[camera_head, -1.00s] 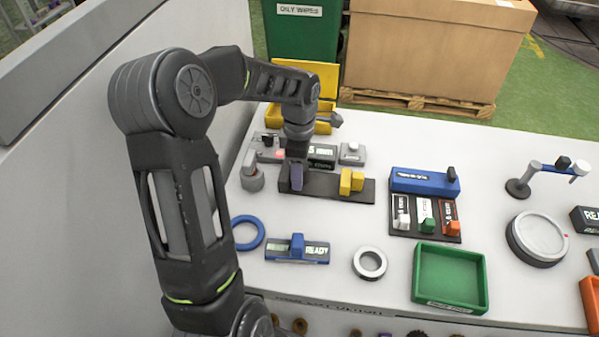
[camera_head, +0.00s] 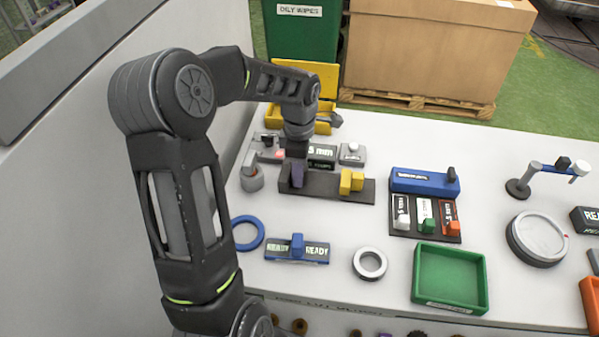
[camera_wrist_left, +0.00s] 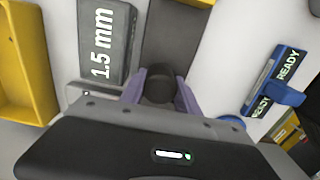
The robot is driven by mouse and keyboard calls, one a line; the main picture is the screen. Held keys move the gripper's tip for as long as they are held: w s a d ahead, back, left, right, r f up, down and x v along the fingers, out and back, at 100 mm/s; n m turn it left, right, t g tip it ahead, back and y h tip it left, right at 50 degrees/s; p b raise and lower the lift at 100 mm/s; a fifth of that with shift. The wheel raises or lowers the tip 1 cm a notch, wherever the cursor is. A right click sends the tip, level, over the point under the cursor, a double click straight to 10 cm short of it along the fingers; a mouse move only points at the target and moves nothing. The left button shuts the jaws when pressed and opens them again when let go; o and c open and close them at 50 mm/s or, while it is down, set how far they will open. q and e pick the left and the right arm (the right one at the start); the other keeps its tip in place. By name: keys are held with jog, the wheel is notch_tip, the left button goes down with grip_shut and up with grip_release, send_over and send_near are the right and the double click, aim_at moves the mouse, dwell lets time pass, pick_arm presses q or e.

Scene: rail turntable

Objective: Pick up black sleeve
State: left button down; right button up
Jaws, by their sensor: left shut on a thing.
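The black sleeve (camera_wrist_left: 159,87) shows in the left wrist view as a dark round piece between two purple fingertips. My left gripper (camera_wrist_left: 161,90) is shut on it, one finger on each side. In the head view my left gripper (camera_head: 297,176) points down over the left end of a dark holder bar (camera_head: 325,189). There the sleeve is hidden by the fingers. I cannot tell whether the sleeve is clear of the bar. My right gripper is not in view.
Yellow blocks (camera_head: 351,181) stand on the bar's right part. A dark block marked 1.5 mm (camera_wrist_left: 106,40) lies beside it. A blue ring (camera_head: 247,233), a READY slider (camera_head: 297,248), a pale ring (camera_head: 370,263) and a green tray (camera_head: 449,303) lie nearer the front edge.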

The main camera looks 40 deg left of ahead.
pick_arm(q)
jog(key=shift+r, duration=0.1)
notch_tip(320, 180, up, 10)
jog(key=shift+f+b, duration=0.1)
jog(key=shift+b, duration=0.7)
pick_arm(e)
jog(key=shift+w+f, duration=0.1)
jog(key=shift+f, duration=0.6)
